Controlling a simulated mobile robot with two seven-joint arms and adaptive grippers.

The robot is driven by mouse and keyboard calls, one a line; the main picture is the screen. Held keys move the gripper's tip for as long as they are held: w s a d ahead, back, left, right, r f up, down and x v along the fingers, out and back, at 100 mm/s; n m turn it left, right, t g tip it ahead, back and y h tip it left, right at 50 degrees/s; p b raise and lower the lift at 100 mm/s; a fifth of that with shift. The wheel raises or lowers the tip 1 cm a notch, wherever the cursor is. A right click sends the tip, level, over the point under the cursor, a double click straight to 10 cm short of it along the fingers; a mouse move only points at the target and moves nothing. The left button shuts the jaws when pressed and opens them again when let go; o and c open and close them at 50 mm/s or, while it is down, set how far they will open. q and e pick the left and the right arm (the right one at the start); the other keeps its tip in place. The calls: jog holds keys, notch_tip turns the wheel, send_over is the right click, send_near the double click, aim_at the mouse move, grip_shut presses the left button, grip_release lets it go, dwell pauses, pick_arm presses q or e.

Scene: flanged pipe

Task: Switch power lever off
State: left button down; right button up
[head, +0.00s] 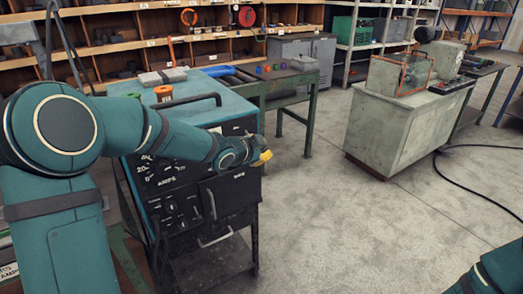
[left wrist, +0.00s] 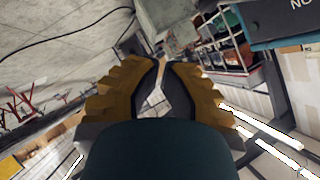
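The power unit (head: 165,190) is a teal and black cabinet with dials, knobs and "AMPS" lettering on its front. A pale upright handle (head: 212,204) shows on its lower front; I cannot tell whether this is the power lever. My left arm reaches across the front, and its yellow-tipped left gripper (head: 261,157) is at the cabinet's right front edge, hiding part of the panel. In the left wrist view, the yellow fingers (left wrist: 162,66) converge at their tips with nothing held between them. A dark panel corner (left wrist: 290,22) with lettering shows at upper right there. My right gripper is out of frame.
A green workbench (head: 290,85) stands behind the unit. A grey machine cabinet (head: 395,125) stands to the right, with a black cable (head: 460,185) on the floor. Open concrete floor (head: 330,220) lies between.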

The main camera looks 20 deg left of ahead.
pick_arm(q)
jog(key=s+a+r, duration=0.1)
jog(key=s, duration=0.6)
jog(key=shift+s, duration=0.15)
